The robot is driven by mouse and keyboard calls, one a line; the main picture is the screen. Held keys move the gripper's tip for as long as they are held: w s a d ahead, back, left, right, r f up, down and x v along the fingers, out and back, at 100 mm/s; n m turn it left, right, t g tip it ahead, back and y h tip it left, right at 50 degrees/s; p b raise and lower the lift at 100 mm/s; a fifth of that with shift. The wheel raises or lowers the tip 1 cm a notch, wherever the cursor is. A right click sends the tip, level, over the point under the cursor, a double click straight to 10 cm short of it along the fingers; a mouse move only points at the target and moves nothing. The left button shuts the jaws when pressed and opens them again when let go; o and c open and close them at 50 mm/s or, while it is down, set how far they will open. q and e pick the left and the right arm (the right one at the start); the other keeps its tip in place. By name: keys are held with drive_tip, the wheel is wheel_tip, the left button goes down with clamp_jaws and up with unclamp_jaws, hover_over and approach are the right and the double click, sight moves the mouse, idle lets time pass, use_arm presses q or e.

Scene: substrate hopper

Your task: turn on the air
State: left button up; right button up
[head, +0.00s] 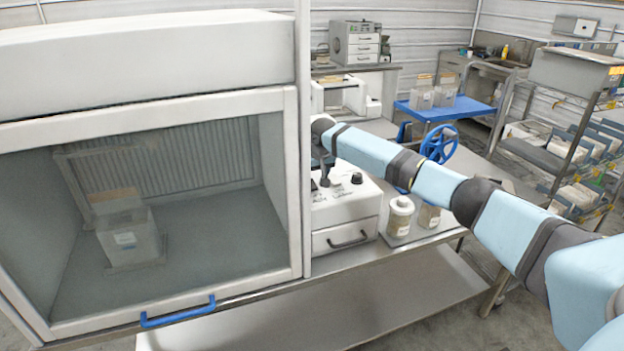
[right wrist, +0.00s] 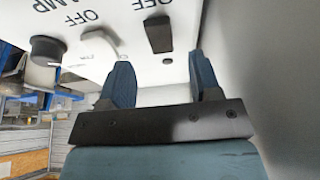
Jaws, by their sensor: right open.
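A white control box (head: 347,207) with a drawer stands to the right of the white hood. Its top panel carries dark controls and small labels, and a black knob (head: 357,178) shows at the right. In the right wrist view the panel (right wrist: 115,62) appears with upside-down "OFF" and partly cut "AMP" lettering. It bears a round black knob (right wrist: 47,49), a pale lever (right wrist: 100,36) and a black rocker switch (right wrist: 158,34). No air label is readable. My right gripper (head: 325,182) is over the panel's left side, open and empty, with the rocker between and just beyond its fingertips (right wrist: 160,58). My left gripper is out of view.
The hood (head: 293,180) has a glass front and a blue handle (head: 178,312); a clear container (head: 130,235) stands inside. Lidded jars (head: 400,216) sit right of the box, under my right arm. A blue wheel (head: 439,143) is behind.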

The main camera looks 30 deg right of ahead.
sight(311, 184)
drive_tip(key=x, duration=0.3)
drive_tip(key=shift+w+f, duration=0.15)
drive_tip(key=shift+f, duration=0.15)
drive_tip(key=shift+w+f, duration=0.2)
drive_tip(key=shift+f, duration=0.2)
